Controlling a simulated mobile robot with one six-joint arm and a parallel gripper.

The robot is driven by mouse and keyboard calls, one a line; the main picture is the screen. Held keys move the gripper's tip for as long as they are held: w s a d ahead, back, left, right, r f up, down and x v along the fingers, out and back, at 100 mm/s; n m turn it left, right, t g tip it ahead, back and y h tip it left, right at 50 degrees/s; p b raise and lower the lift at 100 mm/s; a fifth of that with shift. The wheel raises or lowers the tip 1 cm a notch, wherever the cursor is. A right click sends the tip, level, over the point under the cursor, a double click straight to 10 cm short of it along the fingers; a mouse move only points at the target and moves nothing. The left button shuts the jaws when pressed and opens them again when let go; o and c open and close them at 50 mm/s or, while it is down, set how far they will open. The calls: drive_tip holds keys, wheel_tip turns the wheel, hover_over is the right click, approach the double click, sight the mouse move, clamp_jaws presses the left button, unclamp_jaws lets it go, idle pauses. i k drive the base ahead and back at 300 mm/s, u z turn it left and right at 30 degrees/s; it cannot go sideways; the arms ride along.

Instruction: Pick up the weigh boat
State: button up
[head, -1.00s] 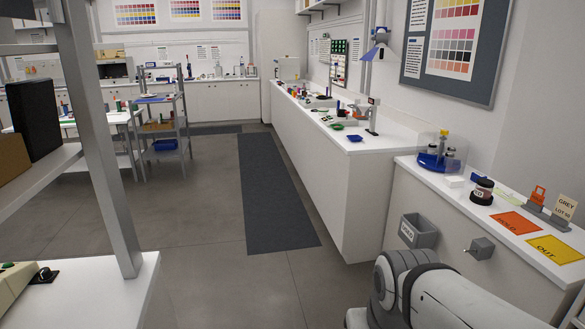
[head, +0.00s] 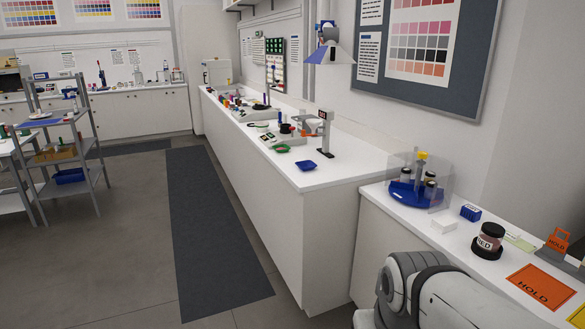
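A small blue dish that looks like the weigh boat (head: 315,167) lies on the near end of the long white counter (head: 318,181), close to its front edge. It appears empty, though it is small in the view. A grey and black stand with a small display (head: 325,135) stands just behind it to the right. My gripper is not in view; only a white and grey part of my arm shows at the bottom right, well short of the blue dish.
A green ring-shaped item (head: 280,149) and several small items lie farther along the counter. The floor left of the counter, with a dark mat (head: 208,230), is clear.

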sight(305, 166)
drive_tip(key=i, duration=1.65)
drive_tip(key=u, duration=0.2)
drive_tip(key=i, duration=1.35)
drive_tip(key=u, duration=0.2)
